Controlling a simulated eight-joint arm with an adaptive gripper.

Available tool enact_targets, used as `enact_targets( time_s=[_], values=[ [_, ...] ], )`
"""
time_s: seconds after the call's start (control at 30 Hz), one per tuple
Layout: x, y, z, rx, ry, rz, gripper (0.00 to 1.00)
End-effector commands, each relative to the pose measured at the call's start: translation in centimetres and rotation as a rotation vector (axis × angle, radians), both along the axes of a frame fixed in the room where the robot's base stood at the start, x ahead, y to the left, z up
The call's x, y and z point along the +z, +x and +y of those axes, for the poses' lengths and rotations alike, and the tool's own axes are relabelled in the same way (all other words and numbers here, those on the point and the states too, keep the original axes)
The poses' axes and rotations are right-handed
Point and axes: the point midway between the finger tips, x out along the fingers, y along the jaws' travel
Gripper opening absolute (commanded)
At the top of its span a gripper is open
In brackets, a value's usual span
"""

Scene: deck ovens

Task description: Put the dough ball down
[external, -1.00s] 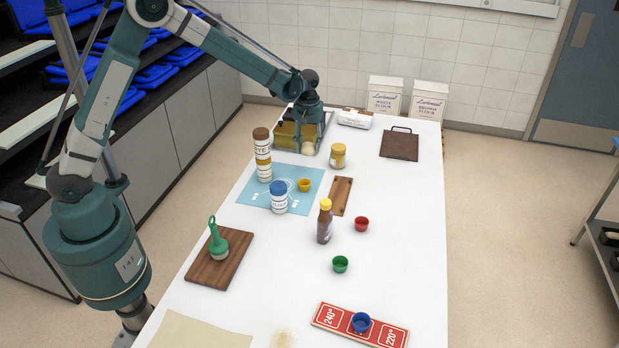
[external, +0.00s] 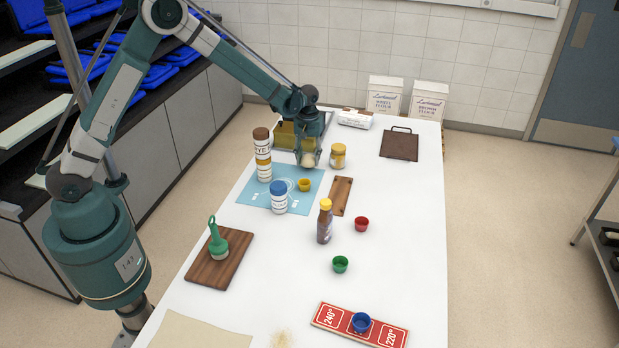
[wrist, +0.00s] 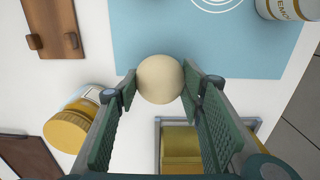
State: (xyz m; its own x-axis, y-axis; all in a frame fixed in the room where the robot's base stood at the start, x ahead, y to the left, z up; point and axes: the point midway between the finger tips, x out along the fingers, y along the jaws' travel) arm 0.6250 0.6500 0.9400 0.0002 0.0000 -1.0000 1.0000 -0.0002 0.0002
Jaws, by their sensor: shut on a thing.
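The dough ball (wrist: 160,79) is pale cream and round, held between the two fingers of my gripper (wrist: 160,88) in the wrist view. In the external view my gripper (external: 308,162) is at the far edge of the blue mat (external: 302,207), with the pale dough ball (external: 308,160) low between its fingers. I cannot tell whether the ball touches the surface below it. The blue mat also fills the upper middle of the wrist view (wrist: 200,60).
A yellow-lidded jar (external: 338,156) stands close to the right of my gripper. A tall rye shaker (external: 263,155) stands to its left. A gold tin (external: 285,136) is behind. A yellow cup (external: 304,185) and blue-lidded jar (external: 279,198) are on the mat.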

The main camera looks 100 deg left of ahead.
Motion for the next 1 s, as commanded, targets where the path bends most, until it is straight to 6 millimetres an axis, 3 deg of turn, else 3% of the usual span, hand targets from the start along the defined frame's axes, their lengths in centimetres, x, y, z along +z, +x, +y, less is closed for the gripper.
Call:
enact_targets(
  time_s=[0.2,0.67,0.7,0.8,1.0],
  values=[
    [-1.7,0.0,0.0,0.000,0.000,0.000,0.28],
    [-2.2,0.0,0.0,0.000,0.000,0.000,0.28],
    [-2.2,0.0,0.0,0.000,0.000,0.000,0.40],
    [-2.1,0.0,0.0,0.000,0.000,0.000,0.53],
    [-2.1,0.0,0.0,0.000,0.000,0.000,0.53]
  ],
)
